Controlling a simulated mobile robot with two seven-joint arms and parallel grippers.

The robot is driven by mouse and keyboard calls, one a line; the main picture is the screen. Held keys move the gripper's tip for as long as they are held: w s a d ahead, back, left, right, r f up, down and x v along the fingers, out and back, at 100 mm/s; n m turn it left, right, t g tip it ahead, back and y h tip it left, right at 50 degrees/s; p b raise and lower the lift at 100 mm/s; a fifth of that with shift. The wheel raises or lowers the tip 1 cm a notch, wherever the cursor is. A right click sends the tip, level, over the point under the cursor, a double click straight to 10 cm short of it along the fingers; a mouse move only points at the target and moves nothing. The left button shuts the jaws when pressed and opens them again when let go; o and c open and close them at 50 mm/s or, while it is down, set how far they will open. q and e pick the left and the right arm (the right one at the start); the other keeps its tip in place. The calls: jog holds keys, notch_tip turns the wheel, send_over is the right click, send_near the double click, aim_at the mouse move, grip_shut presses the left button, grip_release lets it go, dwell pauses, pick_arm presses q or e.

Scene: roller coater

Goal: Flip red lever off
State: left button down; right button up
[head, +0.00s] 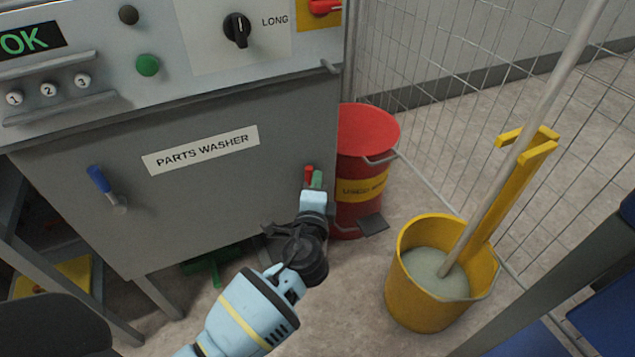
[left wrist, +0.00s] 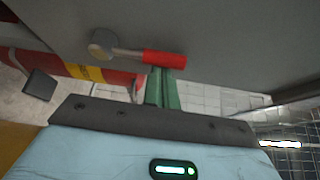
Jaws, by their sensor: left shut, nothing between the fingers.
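The red lever (head: 309,173) is on the lower right of the grey parts washer front, its red handle pointing up in the head view. In the left wrist view, the red lever (left wrist: 165,58) lies sideways on a metal shaft that runs to a round pivot at its left. My left gripper (head: 316,180) is shut and empty, its green fingertips just right of the red handle. In the left wrist view, the green fingers (left wrist: 163,88) end right beside the handle; I cannot tell whether they touch. The gripper hides the lever's shaft and pivot in the head view. My right gripper is not in view.
A blue-handled lever (head: 98,180) is on the panel's left. A red drum (head: 372,132) stands close behind my gripper, right of the washer. A yellow mop bucket (head: 405,300) stands at the right. A wire fence (head: 450,75) closes the back. Floor between drum and bucket is narrow.

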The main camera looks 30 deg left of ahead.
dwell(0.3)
pick_arm(q)
jog(key=shift+s+d, duration=0.1)
jog(key=shift+s, duration=0.2)
jog(key=p+v, duration=0.2)
jog(key=v, duration=0.5)
jog(key=shift+s, duration=0.1)
jog(key=shift+r, duration=0.1)
